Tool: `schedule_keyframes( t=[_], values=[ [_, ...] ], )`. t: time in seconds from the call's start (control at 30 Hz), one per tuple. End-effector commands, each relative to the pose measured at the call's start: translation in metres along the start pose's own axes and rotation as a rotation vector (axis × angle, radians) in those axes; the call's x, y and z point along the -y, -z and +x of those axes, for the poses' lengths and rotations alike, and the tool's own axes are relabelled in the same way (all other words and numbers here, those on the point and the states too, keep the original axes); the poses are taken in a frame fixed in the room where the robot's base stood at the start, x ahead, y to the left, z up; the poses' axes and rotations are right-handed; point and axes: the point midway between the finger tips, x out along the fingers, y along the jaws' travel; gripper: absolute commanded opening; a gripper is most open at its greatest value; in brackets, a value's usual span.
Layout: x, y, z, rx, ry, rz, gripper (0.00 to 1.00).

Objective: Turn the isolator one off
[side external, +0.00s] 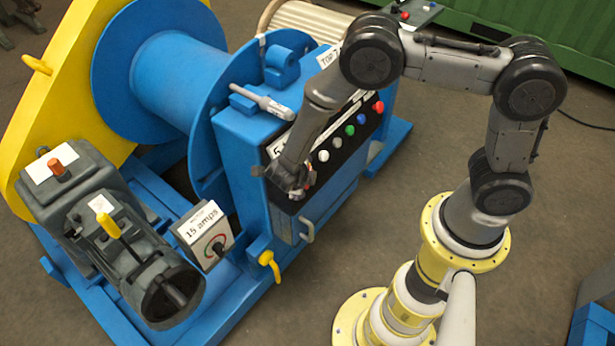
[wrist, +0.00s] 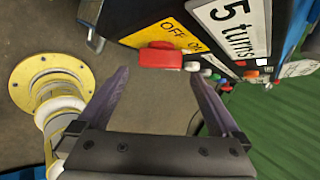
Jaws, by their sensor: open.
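A red switch handle (wrist: 160,58) shows in the wrist view beside a yellow label (wrist: 172,34) marked OFF and ON. I take it to be the isolator; no "one" marking is readable. I cannot tell which word the handle points to. My gripper (wrist: 160,75) is open and empty, with its dark fingers to the left and right of the handle. Contact with the handle cannot be made out. In the side external view my gripper (side external: 297,190) is at the front of the blue cabinet (side external: 240,150), where it hides the handle.
Several coloured buttons (side external: 350,131) line the panel right of my gripper. A "5 turns" sign (wrist: 233,27) is close above. A "15 amps" box (side external: 205,232), a yellow valve handle (side external: 269,263) and a grey metal handle (side external: 307,230) are nearby.

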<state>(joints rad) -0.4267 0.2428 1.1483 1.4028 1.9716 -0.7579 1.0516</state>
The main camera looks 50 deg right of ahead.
Motion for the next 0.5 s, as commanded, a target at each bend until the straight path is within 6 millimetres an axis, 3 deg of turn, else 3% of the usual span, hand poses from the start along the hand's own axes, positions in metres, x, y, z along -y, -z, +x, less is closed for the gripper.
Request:
schedule_keyframes(
  t=[0.2,0.5],
  values=[
    [0.0,0.001,0.039,-0.003,-0.001,0.001,1.0],
    [0.0,0.0,0.06,0.0,-0.001,0.0,1.0]
  ],
)
